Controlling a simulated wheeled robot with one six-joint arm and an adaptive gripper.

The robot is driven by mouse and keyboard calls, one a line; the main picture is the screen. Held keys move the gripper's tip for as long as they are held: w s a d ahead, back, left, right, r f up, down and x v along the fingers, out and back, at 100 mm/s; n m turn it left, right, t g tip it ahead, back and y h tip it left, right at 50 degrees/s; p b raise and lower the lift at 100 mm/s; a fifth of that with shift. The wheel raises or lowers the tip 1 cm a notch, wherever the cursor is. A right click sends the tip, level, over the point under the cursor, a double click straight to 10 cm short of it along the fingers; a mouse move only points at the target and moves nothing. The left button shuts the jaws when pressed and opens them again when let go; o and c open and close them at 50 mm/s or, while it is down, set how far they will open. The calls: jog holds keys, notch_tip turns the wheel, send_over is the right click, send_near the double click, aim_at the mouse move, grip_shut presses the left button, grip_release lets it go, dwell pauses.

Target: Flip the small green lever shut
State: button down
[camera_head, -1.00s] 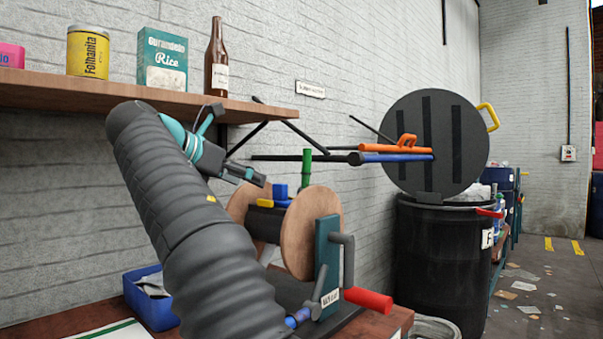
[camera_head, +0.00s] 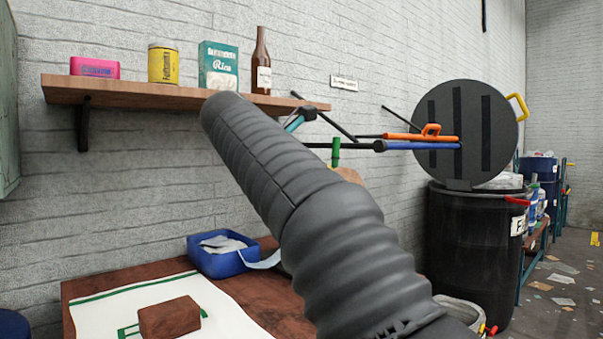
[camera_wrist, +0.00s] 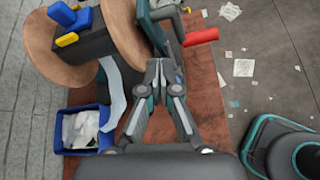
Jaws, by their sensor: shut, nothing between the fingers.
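The small green lever (camera_head: 336,152) stands upright at the dark horizontal bar in front of the wall, just right of my arm in the head view. I cannot make it out in the wrist view. My gripper (camera_wrist: 158,70) is shut and empty in the wrist view, above the bench, beside the wooden spool (camera_wrist: 66,63). In the head view my arm hides the gripper and most of the spool. The wrist view also shows a blue lever (camera_wrist: 70,15) and a yellow lever (camera_wrist: 67,39) by the spool.
A red handle (camera_wrist: 201,37) sticks out near the fingers. A blue bin (camera_head: 216,262) with paper stands on the bench (camera_head: 262,302), near a brown block (camera_head: 169,318). A shelf (camera_head: 150,92) with goods and a black barrel (camera_head: 470,250) are nearby.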

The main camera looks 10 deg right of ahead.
jog(key=s+d+f+m+y, duration=0.1)
jog(key=s+f+m+y, duration=0.2)
jog(key=s+f+m, duration=0.4)
jog(key=s+d+f+m+g+y, duration=0.1)
jog(key=s+d+f+m+y, duration=0.1)
jog(key=s+f+m, duration=0.5)
jog(key=s+d+f+m+g+y, duration=0.1)
jog(key=s+f+m+y, duration=0.3)
jog(key=s+f, duration=1.2)
notch_tip(320, 180, down, 7)
jog(key=m, duration=0.4)
jog(key=shift+s+d, duration=0.4)
jog(key=shift+a, duration=0.1)
